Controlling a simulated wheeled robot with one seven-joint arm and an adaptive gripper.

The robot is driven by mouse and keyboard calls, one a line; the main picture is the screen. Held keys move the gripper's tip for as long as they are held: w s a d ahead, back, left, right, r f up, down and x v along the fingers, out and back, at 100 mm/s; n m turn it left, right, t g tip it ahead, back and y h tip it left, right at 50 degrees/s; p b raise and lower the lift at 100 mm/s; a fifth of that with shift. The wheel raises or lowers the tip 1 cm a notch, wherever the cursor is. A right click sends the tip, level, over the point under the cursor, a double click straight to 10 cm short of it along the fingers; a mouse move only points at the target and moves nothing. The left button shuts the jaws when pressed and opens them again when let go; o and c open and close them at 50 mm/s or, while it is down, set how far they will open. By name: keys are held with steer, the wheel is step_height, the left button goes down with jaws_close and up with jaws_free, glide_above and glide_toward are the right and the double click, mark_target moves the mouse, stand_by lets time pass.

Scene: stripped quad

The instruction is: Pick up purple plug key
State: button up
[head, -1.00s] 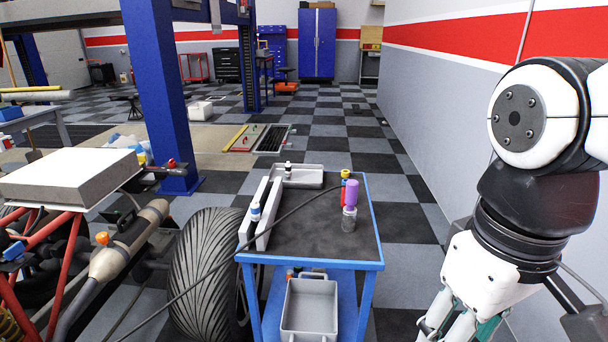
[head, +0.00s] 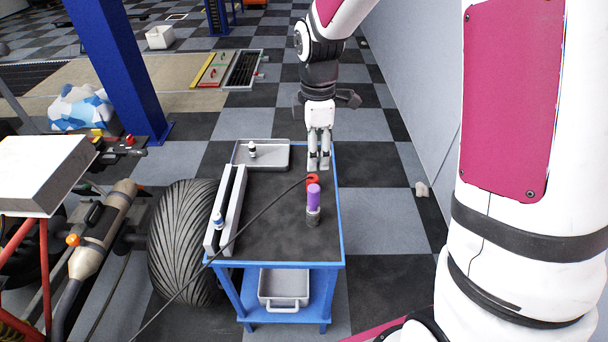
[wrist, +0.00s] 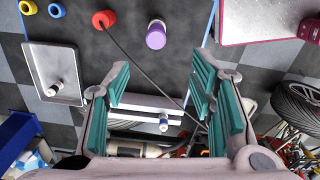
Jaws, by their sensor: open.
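The purple plug key (head: 313,197) stands upright on the dark top of the blue cart, near its right edge. It has a purple upper part and a dark grey lower end. In the wrist view the purple piece (wrist: 156,38) shows near the top middle, beyond the fingertips. My gripper (head: 318,166) points down over the cart's far right part, behind the key in the head view. In the wrist view its green-padded fingers (wrist: 163,85) are wide apart with nothing held between them.
A black cable crosses the cart. A grey tray (head: 282,164) and white rails (head: 232,213) lie left. A large tyre (head: 180,240) stands beside the cart.

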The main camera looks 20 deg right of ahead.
mark_target(314, 187)
steer(key=f, duration=0.8)
steer(key=shift+w+f, duration=0.15)
steer(key=shift+w, duration=0.15)
steer(key=shift+d+f, duration=0.2)
steer(key=shift+f, duration=2.65)
steer(key=shift+c, duration=0.2)
jaws_close()
